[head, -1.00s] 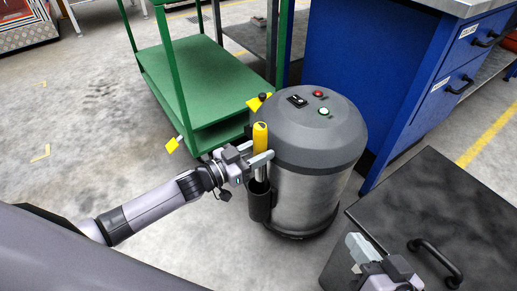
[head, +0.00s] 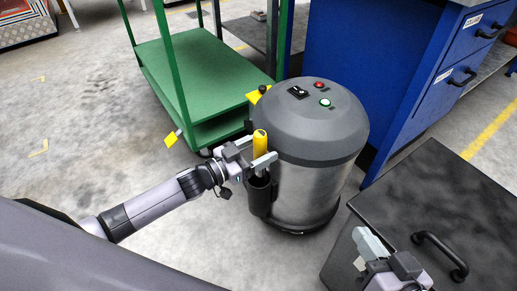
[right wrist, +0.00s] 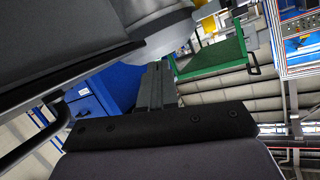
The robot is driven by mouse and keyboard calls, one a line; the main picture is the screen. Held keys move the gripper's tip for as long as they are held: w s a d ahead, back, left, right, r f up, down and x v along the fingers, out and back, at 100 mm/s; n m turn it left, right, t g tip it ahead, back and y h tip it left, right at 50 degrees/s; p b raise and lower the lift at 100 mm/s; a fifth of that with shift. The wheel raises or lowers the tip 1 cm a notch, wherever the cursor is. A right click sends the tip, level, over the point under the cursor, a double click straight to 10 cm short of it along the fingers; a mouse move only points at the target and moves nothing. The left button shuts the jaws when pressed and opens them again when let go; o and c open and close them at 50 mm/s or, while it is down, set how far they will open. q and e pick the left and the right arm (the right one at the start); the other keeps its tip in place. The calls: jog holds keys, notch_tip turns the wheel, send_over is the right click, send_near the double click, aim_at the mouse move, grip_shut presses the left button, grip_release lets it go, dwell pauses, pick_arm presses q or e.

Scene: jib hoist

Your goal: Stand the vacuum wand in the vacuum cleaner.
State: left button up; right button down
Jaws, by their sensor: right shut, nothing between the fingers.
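The vacuum cleaner (head: 308,178) is a grey-domed steel drum standing upright on the floor, with a dark tube holder (head: 258,198) on its left side. The vacuum wand (head: 260,142) has a yellow grip and stands upright, its lower part inside the holder. My left gripper (head: 256,153) is at the wand below the grip, its fingers apart on either side of it. A finger hides part of the wand, and the holder hides its lower end. My right gripper (head: 367,240) is shut and empty beside the dark box; its fingers also show in the right wrist view (right wrist: 155,85).
A green cart (head: 195,70) stands behind the cleaner at left. A blue cabinet (head: 390,80) stands behind it at right. A dark box with a handle (head: 440,215) is at the lower right.

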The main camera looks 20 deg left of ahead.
pick_arm(q)
jog(key=shift+f, duration=0.1)
jog(key=shift+s+a, duration=0.2)
jog(key=shift+s, duration=0.05)
jog(key=p+v, duration=0.2)
jog(key=v, duration=0.3)
jog(key=shift+s+a, duration=0.35)
jog(key=shift+s, duration=0.1)
jog(key=shift+s+a, duration=0.15)
pick_arm(e)
jog(key=shift+a+g, duration=0.15)
jog(key=shift+g, duration=0.25)
jog(key=shift+r, duration=0.1)
